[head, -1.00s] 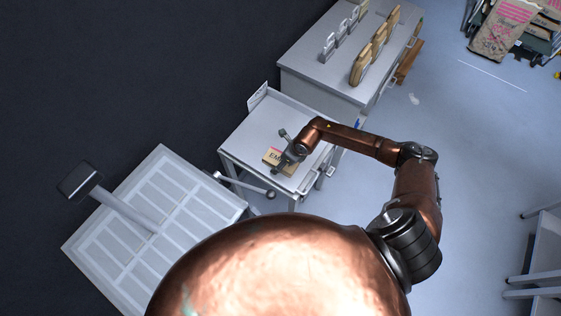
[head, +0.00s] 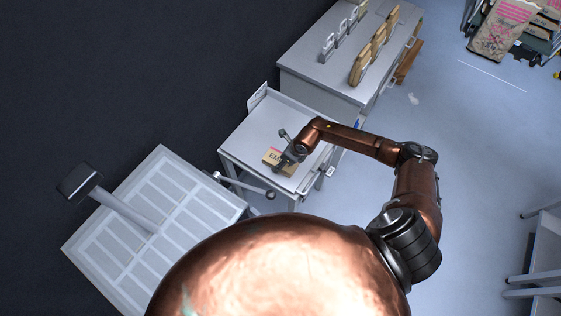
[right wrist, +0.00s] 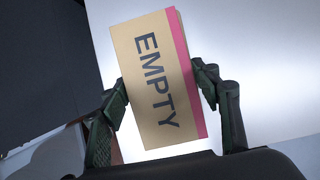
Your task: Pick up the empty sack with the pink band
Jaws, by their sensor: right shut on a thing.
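The empty sack with the pink band (right wrist: 152,75) is a flat tan packet marked EMPTY, with a pink strip along its right edge in the right wrist view. In the head view the sack (head: 272,156) is at the front part of the small white table (head: 249,127), partly hidden by my right gripper. My right gripper (right wrist: 160,90) has one dark finger on each side of the sack and is shut on it. In the head view my right gripper (head: 285,161) is over the table. I cannot tell whether the sack touches the table. My left gripper is not in view.
A grey cabinet (head: 310,83) behind the table bears several upright tan sacks (head: 361,68) and metal clips or stands (head: 327,48). A white grated platform (head: 120,262) stands at left. A printed sack (head: 500,32) is at top right. The floor at right is mostly clear.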

